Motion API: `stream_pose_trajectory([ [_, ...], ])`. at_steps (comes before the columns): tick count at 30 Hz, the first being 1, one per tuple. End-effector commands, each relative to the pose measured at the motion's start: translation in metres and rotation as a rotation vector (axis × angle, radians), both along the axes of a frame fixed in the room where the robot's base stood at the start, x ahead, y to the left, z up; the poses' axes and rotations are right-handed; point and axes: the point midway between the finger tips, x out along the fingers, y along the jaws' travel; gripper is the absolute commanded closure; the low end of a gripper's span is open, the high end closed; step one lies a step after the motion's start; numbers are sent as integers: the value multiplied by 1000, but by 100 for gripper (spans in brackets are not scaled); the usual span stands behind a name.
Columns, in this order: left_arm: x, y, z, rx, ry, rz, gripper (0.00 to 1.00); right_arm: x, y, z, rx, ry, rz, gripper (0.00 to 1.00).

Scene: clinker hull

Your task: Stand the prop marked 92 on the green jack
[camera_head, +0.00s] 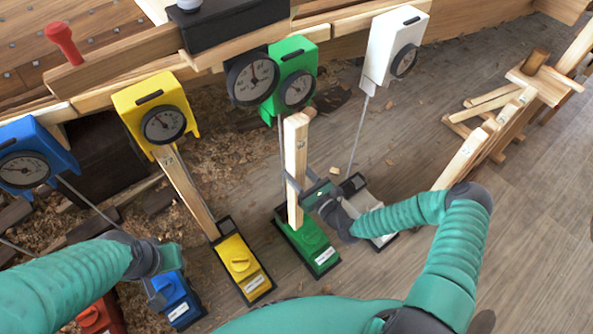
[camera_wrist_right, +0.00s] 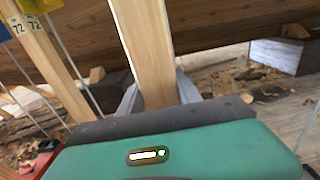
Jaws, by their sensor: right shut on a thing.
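A pale wooden prop (camera_head: 297,150) stands near upright in my right gripper (camera_head: 308,192), which is shut on its lower part. Its small mark is too blurred to read in the head view. Its lower end is at the green jack (camera_head: 322,258); I cannot tell whether it touches. Its top is just below the green gauge box (camera_head: 290,56). In the right wrist view the prop (camera_wrist_right: 143,40) rises between the fingers (camera_wrist_right: 155,95). My left gripper (camera_head: 160,292) is over the blue jack (camera_head: 178,298); its jaws are not clear.
A prop marked 72 (camera_head: 185,192) stands on the yellow jack (camera_head: 243,265), under the yellow gauge box (camera_head: 150,98). The white jack (camera_head: 372,210) is behind my right gripper, with a cord nearby. More props lean on a rack (camera_head: 480,140) at right. A red jack (camera_head: 95,318) is lower left.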

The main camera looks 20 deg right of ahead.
Motion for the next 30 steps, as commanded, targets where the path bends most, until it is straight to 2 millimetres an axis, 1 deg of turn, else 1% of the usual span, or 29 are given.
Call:
stream_pose_trajectory([
  [1, 0, 0, -6, 0, 0, 0, 67, 1, 0, -6, 0, -4, 0, 100],
  [7, 0, 0, -16, 0, 0, 0, 67, 1, 0, -21, 1, -4, 0, 100],
  [17, 0, 0, -25, 0, 0, 0, 67, 26, 10, -19, 0, -4, 1, 100],
  [30, 0, 0, -42, 0, 0, 0, 67, 59, 21, -20, -1, -5, 1, 100],
])
